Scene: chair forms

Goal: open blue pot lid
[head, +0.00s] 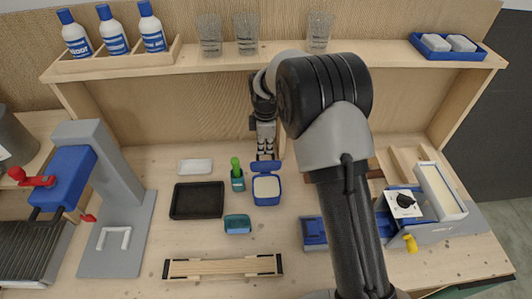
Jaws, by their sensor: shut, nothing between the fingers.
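The blue pot (267,196) stands near the middle of the workbench, with pale contents showing in its open top. Its blue lid (266,168) is tilted up at the back of the pot. My gripper (266,156) points down just behind the lid, with its fingers closed and empty. Its fingertips are very close to the lid's upper edge; I cannot tell whether they touch it.
A green-handled tool in a small holder (237,183) stands left of the pot. A black tray (197,200), white dish (195,166) and teal block (237,223) lie nearby. A wooden piece (222,266) lies in front. A shelf (350,57) with glasses and bottles runs behind.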

